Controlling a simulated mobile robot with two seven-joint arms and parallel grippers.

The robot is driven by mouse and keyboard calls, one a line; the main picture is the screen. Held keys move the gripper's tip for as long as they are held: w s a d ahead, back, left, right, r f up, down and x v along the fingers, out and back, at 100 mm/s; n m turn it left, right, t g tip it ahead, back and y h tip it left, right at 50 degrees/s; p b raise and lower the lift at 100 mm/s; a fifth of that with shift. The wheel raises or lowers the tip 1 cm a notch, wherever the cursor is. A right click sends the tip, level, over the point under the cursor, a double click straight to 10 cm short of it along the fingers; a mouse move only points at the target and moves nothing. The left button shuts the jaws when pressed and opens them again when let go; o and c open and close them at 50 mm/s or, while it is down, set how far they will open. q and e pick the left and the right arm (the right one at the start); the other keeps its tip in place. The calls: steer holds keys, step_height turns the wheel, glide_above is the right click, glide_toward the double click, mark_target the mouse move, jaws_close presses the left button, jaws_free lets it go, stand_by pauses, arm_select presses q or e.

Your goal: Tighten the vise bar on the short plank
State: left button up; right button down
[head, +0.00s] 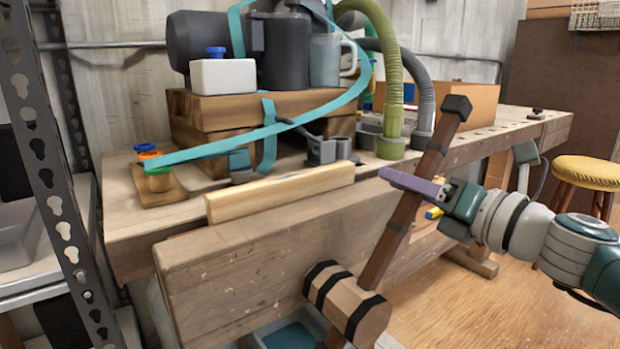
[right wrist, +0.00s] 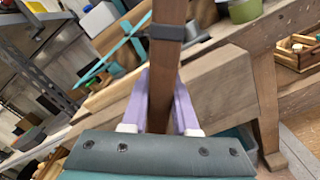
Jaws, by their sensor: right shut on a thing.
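The short plank (head: 280,192) is pale wood and stands on edge between the bench top and the thick wooden vise jaw (head: 260,250). The vise bar (head: 392,245) is a dark wooden rod with black end bands. It runs tilted through the round screw hub (head: 346,300) at the jaw's front, its upper end leaning right. My right gripper (head: 410,184) is shut on the upper half of the bar. In the right wrist view, the purple fingers (right wrist: 163,100) lie on both sides of the bar (right wrist: 168,55). My left gripper is not in view.
The workbench (head: 125,215) carries a wooden box (head: 220,115) with canisters, teal straps, and green and grey hoses (head: 390,90). A metal shelf post (head: 45,160) stands at left. A yellow stool (head: 592,172) stands at right. Open floor (head: 480,310) lies at lower right.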

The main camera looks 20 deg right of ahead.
steer(key=shift+w+d+f+m+b, duration=0.2)
steer(key=shift+d+f+m+b, duration=0.15)
steer(key=shift+d+f+m, duration=0.3)
steer(key=shift+w+d+f+m+b, duration=0.15)
steer(key=shift+d+f+m+b, duration=0.25)
steer(key=shift+d+f, duration=0.3)
